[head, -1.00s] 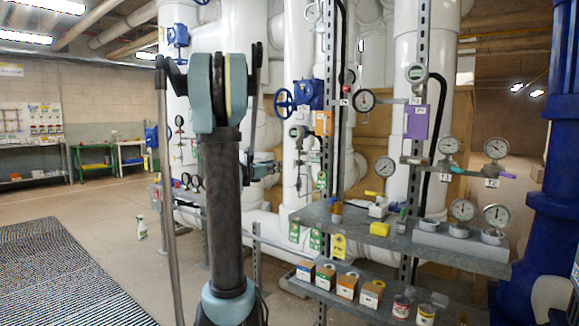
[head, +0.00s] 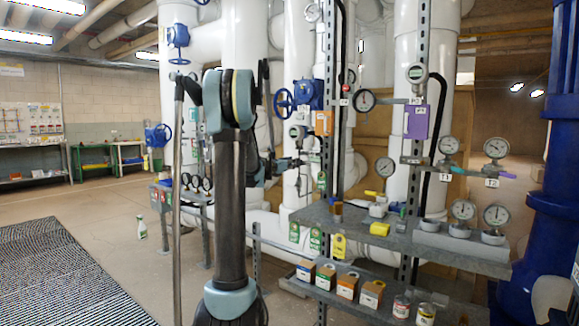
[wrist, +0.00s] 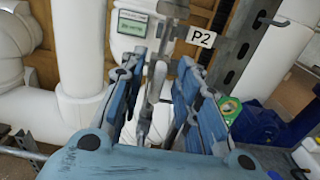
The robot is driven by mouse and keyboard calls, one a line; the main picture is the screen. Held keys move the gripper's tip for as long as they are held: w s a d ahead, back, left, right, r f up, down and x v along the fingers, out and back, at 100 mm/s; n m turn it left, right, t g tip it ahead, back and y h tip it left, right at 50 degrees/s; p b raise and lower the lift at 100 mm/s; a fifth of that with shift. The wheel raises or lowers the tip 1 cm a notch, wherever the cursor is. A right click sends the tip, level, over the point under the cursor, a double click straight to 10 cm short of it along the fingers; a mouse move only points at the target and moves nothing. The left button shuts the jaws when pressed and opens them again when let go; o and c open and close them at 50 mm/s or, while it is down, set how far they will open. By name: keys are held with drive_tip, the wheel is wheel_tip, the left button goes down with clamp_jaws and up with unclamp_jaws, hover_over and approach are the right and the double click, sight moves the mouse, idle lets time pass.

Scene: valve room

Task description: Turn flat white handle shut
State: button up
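In the wrist view, a pale, flat, narrow bar (wrist: 154,88) stands between the fingers of my gripper (wrist: 160,88); it looks like the flat white handle. The blue fingers are spread to its left and right, with gaps visible on both sides. The bar's lower end and its valve body are largely hidden by the fingers. A gauge with a green display (wrist: 132,23) is just behind, and a tag reading P2 (wrist: 201,37) is to the right. In the head view my gripper (head: 292,162) is at the white pipe below the gauge (head: 297,132); the handle is too small to tell there.
A slotted metal upright (head: 328,120) stands close to the right of my gripper. A blue handwheel (head: 284,103) is above it. A grey shelf (head: 345,222) with valve parts and small boxes is at lower right. Open floor (head: 110,210) lies to the left.

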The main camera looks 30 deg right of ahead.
drive_tip(key=shift+c, duration=0.2)
clamp_jaws()
drive_tip(key=m, duration=0.6)
drive_tip(key=s+m, duration=0.1)
drive_tip(key=m, duration=0.5)
drive_tip(key=f+m, duration=0.1)
drive_tip(key=m, duration=0.4)
drive_tip(key=shift+s+d+f+m, duration=0.1)
drive_tip(key=shift+s+d+m, duration=0.1)
drive_tip(key=shift+d+m, duration=0.15)
drive_tip(key=shift+a+m, duration=0.1)
drive_tip(key=shift+m, duration=0.15)
idle(0.4)
